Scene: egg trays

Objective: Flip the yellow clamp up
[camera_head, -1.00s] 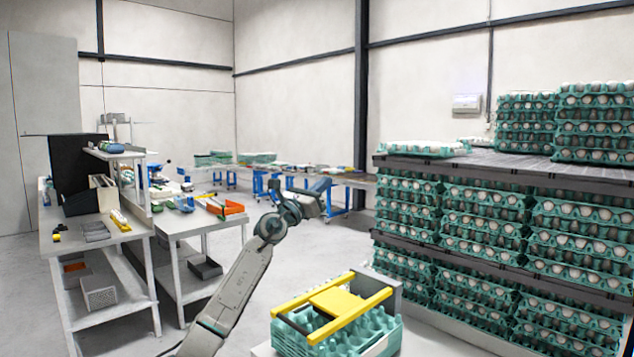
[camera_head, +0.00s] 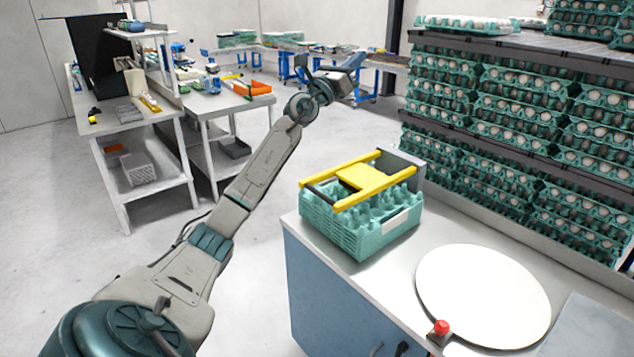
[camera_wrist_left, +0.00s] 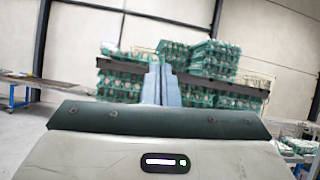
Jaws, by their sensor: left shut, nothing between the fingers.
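The yellow clamp (camera_head: 362,178) is a frame of two yellow bars joined by a wide yellow plate. It lies down across the top of a stack of green egg trays (camera_head: 345,228) on the counter, with a grey bracket (camera_head: 407,165) at its far right end. My left gripper is at the end of the raised left arm, above and behind the clamp in the head view, well apart from it. In the left wrist view its fingers (camera_wrist_left: 162,84) are pressed together with nothing between them; the clamp does not show there. My right gripper is not in view.
The counter (camera_head: 388,265) also carries a white round plate (camera_head: 483,295) and a red button (camera_head: 441,327). Shelves of egg trays (camera_head: 520,110) stand behind it at the right. White workbenches (camera_head: 125,125) stand at the left, with open floor between.

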